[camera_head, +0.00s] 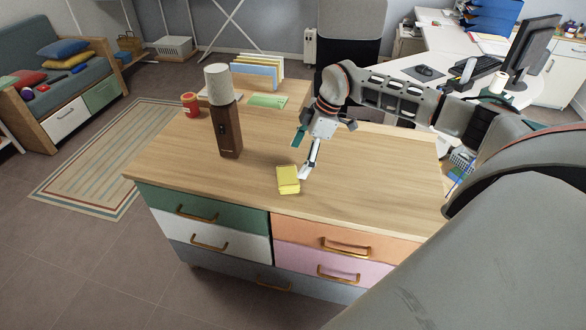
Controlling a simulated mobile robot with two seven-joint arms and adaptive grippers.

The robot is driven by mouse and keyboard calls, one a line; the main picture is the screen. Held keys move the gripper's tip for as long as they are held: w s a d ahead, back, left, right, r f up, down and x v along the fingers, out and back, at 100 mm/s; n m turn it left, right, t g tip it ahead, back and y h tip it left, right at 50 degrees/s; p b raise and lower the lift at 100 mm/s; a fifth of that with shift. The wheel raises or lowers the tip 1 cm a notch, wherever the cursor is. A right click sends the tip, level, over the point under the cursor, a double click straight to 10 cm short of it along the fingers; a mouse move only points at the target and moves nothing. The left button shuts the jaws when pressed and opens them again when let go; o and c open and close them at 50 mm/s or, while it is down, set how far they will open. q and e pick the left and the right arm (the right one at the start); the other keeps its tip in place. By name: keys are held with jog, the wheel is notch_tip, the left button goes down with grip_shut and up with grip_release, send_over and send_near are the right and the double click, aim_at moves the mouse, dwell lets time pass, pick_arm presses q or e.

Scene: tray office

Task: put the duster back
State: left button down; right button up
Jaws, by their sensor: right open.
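A folded yellow cloth (288,175), which looks like the duster, lies on the wooden top of the drawer cabinet (185,178), near its front edge. My right gripper (305,170) points down just to the right of the cloth. It is open and does not hold the cloth. I cannot tell whether its tip touches the cloth or the wood. My left gripper is not in view.
A tall brown box with a white roll on top (217,84) stands left on the cabinet. Behind it are a red cup (190,104) and a file rack (258,75). A small teal thing (298,139) shows beside my gripper. The cabinet's left front is clear.

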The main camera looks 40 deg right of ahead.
jog(key=w+v, duration=0.1)
jog(key=v, duration=0.3)
jog(key=s+a+n+t+y, duration=0.1)
jog(key=s+a+t+y, duration=0.2)
jog(key=a, duration=0.8)
jog(key=s+a+n+y, duration=0.2)
jog(key=a+y, duration=0.3)
jog(key=a, duration=0.6)
jog(key=s+a+n+t+y, duration=0.1)
jog(key=s+a+t+y, duration=0.2)
jog(key=a, duration=0.7)
jog(key=s+d+f+m+t+h, duration=0.1)
jog(key=s+d+f+m+h, duration=0.2)
jog(key=f, duration=0.5)
jog(key=s+d+f+m+h, duration=0.4)
jog(key=s+f+m+h, duration=0.1)
jog(key=s+f, duration=0.2)
jog(key=s+d+f+m+t+h, duration=0.1)
jog(key=s+d+f+m+h, duration=0.2)
jog(key=f, duration=0.6)
jog(key=s+m+h, duration=0.1)
jog(key=s, duration=0.1)
jog(key=shift+s+d+t, duration=0.2)
jog(key=shift+s+t, duration=0.1)
jog(key=shift+s, duration=0.1)
